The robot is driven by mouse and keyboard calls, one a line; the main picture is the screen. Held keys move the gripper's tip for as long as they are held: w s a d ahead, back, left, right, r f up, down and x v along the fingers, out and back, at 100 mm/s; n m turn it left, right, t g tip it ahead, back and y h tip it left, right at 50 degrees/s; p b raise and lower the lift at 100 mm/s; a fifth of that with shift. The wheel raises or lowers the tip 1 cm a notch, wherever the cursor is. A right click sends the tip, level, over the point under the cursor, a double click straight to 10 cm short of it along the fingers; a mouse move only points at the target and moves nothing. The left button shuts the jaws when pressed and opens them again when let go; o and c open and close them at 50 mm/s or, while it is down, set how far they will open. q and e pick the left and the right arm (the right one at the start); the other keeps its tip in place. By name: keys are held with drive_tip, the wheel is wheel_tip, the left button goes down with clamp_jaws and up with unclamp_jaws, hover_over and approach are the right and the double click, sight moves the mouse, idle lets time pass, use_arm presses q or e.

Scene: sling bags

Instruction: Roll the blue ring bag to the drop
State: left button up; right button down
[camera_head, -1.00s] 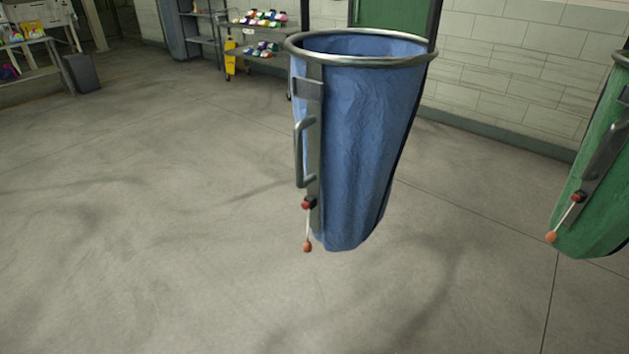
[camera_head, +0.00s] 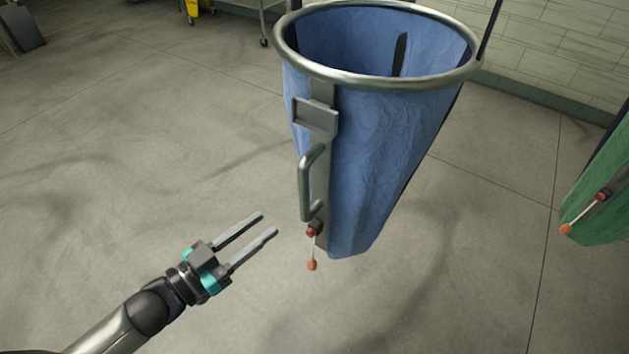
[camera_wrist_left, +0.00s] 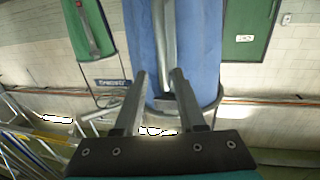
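The blue ring bag (camera_head: 385,150) hangs from a round metal ring (camera_head: 375,84) in the middle of the head view. My right gripper is not in view.
A green bag (camera_head: 603,185) hangs at the right edge, with a similar lever. A wheeled metal rack (camera_head: 262,25) and a yellow item (camera_head: 192,10) stand at the back. The block wall (camera_head: 560,50) is behind the bag. The floor to the left is clear.

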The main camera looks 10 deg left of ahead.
use_arm(q)
drive_tip(key=x, duration=1.5)
drive_tip(key=shift+a, duration=0.1)
clamp_jaws()
idle(1.1)
